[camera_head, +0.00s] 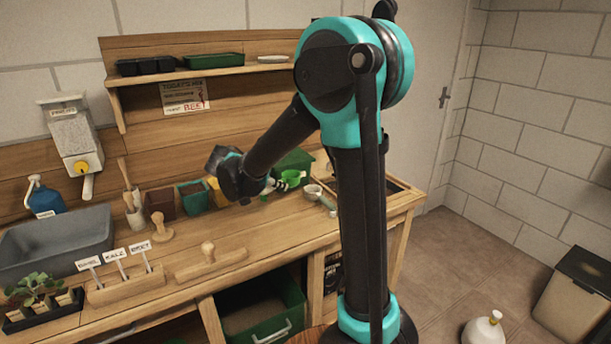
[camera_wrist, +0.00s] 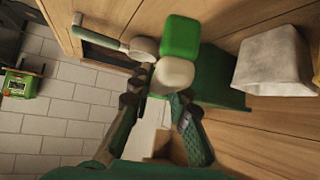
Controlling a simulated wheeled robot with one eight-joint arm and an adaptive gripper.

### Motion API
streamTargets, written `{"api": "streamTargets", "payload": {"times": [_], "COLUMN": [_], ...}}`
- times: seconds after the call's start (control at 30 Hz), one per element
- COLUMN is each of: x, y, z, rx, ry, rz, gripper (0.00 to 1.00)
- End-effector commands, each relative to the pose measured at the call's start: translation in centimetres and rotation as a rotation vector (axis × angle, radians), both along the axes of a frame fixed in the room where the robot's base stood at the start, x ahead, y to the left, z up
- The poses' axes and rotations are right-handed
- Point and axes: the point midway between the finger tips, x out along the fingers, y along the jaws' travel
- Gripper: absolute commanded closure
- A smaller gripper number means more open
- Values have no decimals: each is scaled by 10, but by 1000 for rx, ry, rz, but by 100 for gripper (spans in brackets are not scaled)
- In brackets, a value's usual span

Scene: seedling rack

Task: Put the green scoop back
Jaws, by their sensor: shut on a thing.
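The green scoop (camera_head: 291,176) is held above the back right part of the bench. In the wrist view its green part (camera_wrist: 180,37) shows beyond the fingers, with a pale rounded part (camera_wrist: 172,75) nearer to them. My gripper (camera_head: 271,184) is shut on the pale part, which looks like the handle; in the wrist view the fingers (camera_wrist: 160,108) are on either side of it. A second scoop (camera_head: 313,191), pale with a grey-green handle, lies to the right on the bench; it also shows in the wrist view (camera_wrist: 143,48).
A dark green box (camera_head: 296,158) stands close behind the scoop. Several small pots (camera_head: 193,197) stand to the left along the back. A wooden float (camera_head: 210,262) and a label holder (camera_head: 127,287) lie on the bench front. A recessed opening (camera_head: 370,180) is at the right end.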

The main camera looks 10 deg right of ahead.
Motion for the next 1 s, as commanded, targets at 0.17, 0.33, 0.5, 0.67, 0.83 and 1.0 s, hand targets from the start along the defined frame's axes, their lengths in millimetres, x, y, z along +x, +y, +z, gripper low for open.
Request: {"api": "streamTargets", "payload": {"times": [0.17,0.33,0.5,0.67,0.83,1.0], "x": [-1,-1,-1,-1,-1,-1], "y": [13,13,12,12,12,12], "z": [-7,-19,-37,-54,-65,-71], "rx": [5,5,5,4,4,4], "ry": [5,5,4,4,4,4], "rz": [31,30,29,28,28,28], "gripper": [100,100,100,100,100,100]}}
